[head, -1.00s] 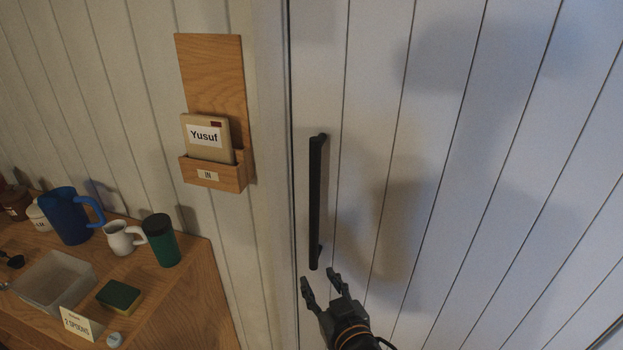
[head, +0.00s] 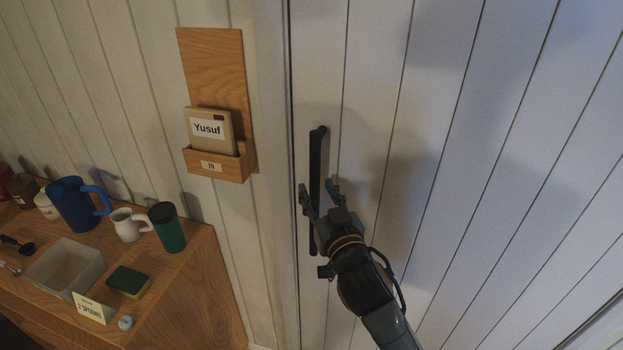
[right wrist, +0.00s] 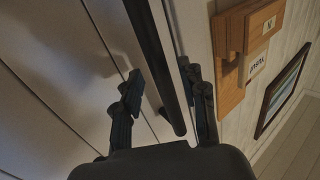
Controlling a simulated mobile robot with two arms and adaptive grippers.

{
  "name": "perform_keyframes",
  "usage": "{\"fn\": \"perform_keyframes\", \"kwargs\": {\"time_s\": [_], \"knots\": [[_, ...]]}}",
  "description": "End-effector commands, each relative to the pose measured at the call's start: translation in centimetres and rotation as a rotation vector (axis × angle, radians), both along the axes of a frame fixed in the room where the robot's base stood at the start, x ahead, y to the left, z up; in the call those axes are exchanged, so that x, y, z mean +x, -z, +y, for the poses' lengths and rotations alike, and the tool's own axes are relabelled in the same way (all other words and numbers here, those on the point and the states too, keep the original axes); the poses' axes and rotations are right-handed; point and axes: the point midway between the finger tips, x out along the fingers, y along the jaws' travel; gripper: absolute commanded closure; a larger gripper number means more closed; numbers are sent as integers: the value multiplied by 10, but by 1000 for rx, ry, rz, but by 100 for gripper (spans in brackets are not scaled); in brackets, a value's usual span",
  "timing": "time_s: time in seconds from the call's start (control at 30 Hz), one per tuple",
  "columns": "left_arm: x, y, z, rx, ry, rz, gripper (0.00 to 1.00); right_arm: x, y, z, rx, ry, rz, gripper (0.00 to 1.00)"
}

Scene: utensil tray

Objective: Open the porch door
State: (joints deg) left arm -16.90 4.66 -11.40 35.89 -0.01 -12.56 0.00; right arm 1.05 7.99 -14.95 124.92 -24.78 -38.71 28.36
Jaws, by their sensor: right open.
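The white plank porch door (head: 450,120) fills the right of the head view and looks shut. Its black vertical bar handle (head: 317,155) is near the door's left edge. My right gripper (head: 317,188) is open, with one finger on each side of the handle's middle. In the right wrist view the handle (right wrist: 160,75) runs between the two open fingers (right wrist: 163,82). Whether a finger touches the bar cannot be told. My left gripper is not in view.
Left of the door, a wooden wall holder (head: 213,70) carries a card marked Yusuf (head: 208,128). A wooden counter (head: 190,285) at lower left bears a blue pitcher (head: 73,204), a white mug (head: 126,225), a green cup (head: 167,228), a clear bin (head: 65,268) and a sponge (head: 128,281).

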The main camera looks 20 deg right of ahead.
Motion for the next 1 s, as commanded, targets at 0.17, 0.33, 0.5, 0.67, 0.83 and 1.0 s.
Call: {"fn": "perform_keyframes", "kwargs": {"time_s": [0.17,0.33,0.5,0.67,0.83,1.0], "knots": [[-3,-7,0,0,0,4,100,22,-1,0,-1,0,0,58],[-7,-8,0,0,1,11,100,30,0,0,0,0,1,58],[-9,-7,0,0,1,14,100,30,1,0,0,0,0,58],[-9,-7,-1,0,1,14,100,30,1,0,0,0,0,74],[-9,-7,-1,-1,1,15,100,30,1,0,0,-1,0,100],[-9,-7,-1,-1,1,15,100,30,1,0,1,-1,0,100]]}}
